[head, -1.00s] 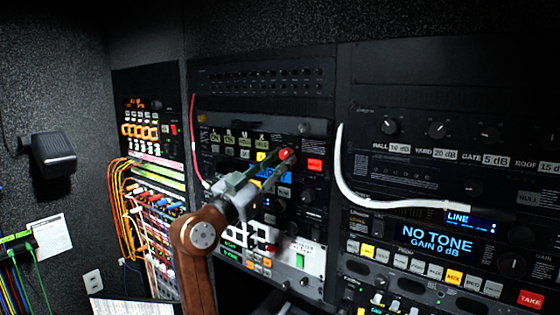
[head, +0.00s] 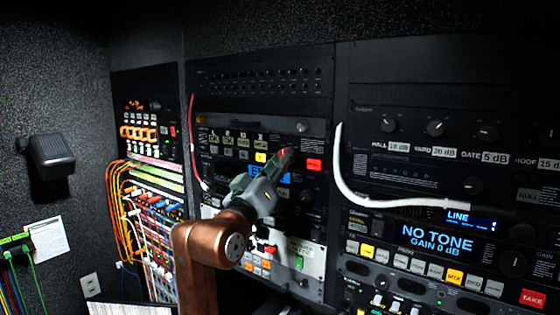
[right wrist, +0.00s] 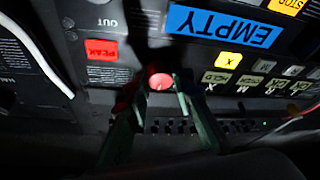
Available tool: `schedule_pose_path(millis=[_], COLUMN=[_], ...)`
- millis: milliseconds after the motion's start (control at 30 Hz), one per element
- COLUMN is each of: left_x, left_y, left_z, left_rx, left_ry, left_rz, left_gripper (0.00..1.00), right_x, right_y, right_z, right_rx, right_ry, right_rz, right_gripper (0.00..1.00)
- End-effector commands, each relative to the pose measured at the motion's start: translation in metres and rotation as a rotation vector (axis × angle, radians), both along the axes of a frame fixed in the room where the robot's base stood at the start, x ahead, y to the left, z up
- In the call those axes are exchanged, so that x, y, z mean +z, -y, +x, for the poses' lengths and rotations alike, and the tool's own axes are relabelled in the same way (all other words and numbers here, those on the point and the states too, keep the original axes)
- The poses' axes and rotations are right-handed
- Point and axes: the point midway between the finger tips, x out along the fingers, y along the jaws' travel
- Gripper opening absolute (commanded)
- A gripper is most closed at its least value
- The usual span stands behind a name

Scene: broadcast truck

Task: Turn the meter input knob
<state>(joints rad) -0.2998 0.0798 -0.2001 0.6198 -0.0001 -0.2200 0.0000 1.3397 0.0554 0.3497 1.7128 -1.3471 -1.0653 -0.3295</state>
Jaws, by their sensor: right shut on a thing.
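A small round red knob (right wrist: 160,82), which I take to be the meter input knob, sits on the black rack panel between the yellow X button and the red PEAK button. My right gripper (right wrist: 157,88) is shut on it, one finger on each side, in the right wrist view, which shows the panel upside down. In the head view my right gripper (head: 284,158) reaches the panel from below left and its fingers cover most of the knob. I cannot read the knob's pointer. My left gripper is not in view.
The red PEAK button (head: 314,165) is close to the right of the fingers, and the yellow X button (head: 260,157) is to their left. A blue EMPTY display (right wrist: 222,25) lies just below the knob on the panel. A white cable (head: 343,180) hangs farther right.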

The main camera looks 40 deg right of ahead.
Motion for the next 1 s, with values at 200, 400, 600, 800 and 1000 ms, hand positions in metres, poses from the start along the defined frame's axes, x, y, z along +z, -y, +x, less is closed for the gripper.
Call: schedule_pose_path(millis=[200,400,600,800,1000], left_x=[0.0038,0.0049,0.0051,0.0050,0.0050], left_y=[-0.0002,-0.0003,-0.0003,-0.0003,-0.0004], left_z=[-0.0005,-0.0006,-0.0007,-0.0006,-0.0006], left_rx=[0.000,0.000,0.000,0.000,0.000], left_ry=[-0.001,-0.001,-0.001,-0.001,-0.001], left_rz=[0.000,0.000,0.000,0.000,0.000], left_gripper=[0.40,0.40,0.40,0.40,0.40], right_x=[0.0034,0.0033,0.0033,0.0033,0.0028], right_y=[0.0000,0.0001,0.0002,0.0002,0.0003], right_z=[-0.0016,-0.0018,-0.0019,-0.0019,-0.0020], right_rx=[0.001,0.000,-0.001,-0.001,-0.001], right_ry=[-0.095,-0.141,-0.153,-0.153,-0.153], right_rz=[-0.032,-0.045,-0.049,-0.049,-0.048], right_gripper=[0.00,0.00,0.00,0.00,0.32])
